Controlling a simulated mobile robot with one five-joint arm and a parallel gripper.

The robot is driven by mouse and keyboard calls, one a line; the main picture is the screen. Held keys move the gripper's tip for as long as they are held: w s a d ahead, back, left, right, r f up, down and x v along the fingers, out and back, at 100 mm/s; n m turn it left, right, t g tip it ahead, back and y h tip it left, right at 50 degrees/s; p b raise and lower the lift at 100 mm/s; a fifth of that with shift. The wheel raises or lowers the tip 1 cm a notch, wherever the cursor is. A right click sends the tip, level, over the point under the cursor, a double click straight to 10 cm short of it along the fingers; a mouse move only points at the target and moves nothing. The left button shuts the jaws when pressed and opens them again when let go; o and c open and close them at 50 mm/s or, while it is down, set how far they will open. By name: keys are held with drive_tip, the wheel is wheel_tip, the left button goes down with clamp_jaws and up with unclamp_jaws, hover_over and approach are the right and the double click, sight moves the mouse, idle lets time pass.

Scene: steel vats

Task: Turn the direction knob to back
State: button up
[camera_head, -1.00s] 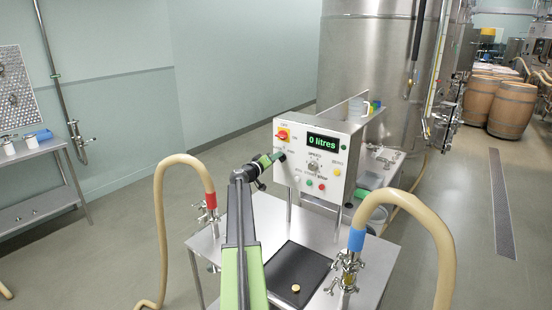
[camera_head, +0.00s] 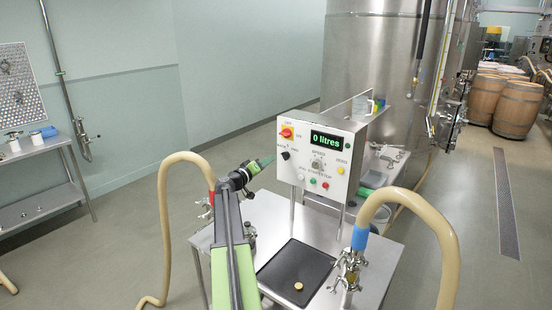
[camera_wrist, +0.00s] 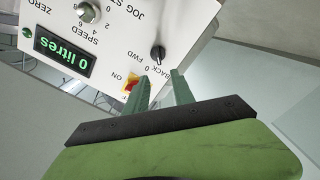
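The direction knob is a small black knob (camera_head: 286,155) at the left of the white control panel (camera_head: 318,155), under the red and yellow switch. In the wrist view, which is turned upside down, the knob (camera_wrist: 158,53) shows with the labels BACK, 0 and FWD around it. It lies on the side toward 0 and BACK in its long shape, but its exact mark is too small to read. My gripper (camera_head: 266,161) is left of the panel, apart from the knob. In the wrist view its two green fingers (camera_wrist: 160,76) are spread with nothing between them.
The panel also carries a display reading 0 litres (camera_head: 327,140), a red and yellow switch (camera_head: 287,132), a speed knob (camera_head: 317,166) and several buttons. Below is a steel table with a black tray (camera_head: 297,270). Beige hoses (camera_head: 440,245) arch on both sides.

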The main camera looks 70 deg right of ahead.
drive_tip(key=v, duration=0.8)
drive_tip(key=shift+a, duration=0.1)
